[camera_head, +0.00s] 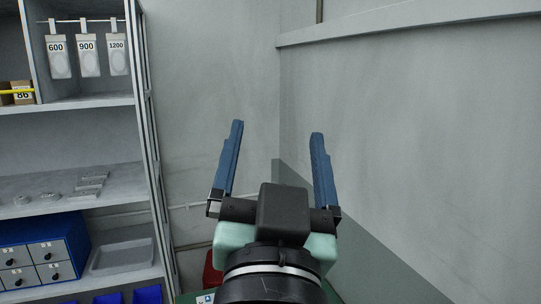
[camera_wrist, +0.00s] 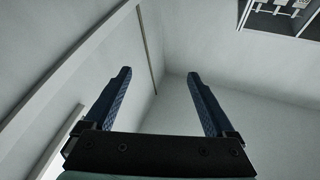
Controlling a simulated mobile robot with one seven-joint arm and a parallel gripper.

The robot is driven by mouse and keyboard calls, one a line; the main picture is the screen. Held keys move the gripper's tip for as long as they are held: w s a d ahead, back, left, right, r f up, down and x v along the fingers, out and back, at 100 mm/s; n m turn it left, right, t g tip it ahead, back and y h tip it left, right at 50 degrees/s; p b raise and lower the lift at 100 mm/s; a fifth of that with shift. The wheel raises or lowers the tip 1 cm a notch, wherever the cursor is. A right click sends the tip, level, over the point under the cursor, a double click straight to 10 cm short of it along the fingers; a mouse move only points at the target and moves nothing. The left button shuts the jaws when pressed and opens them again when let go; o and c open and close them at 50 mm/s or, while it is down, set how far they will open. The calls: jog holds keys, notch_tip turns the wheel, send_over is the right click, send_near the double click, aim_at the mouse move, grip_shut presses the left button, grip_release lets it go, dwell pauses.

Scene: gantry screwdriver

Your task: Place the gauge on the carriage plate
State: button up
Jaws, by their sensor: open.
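My gripper (camera_head: 277,130) is raised in the middle of the head view, with its two blue fingers spread wide apart and nothing between them. It also shows in the wrist view (camera_wrist: 158,75), open and empty against bare grey walls. I cannot make out a gauge or a carriage plate in either view.
A shelf unit (camera_head: 70,107) stands at the left with hanging tags (camera_head: 89,57), small flat parts (camera_head: 90,185), a blue drawer cabinet (camera_head: 38,258) and a grey tray (camera_head: 121,257). Blue bins (camera_head: 147,295) sit below. A red object (camera_head: 212,272) is partly hidden behind my arm.

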jog(key=s+r+n+t+y, duration=0.1)
jog(key=s+r+n+t, duration=0.1)
jog(key=s+r+t, duration=0.2)
jog(key=s+r, duration=0.3)
jog(key=r, duration=0.3)
jog(key=shift+s+a+n+t, duration=0.3)
jog(key=shift+a, duration=0.05)
jog(key=shift+r, duration=0.1)
jog(key=shift+f+b, duration=0.7)
jog(key=shift+f, duration=0.05)
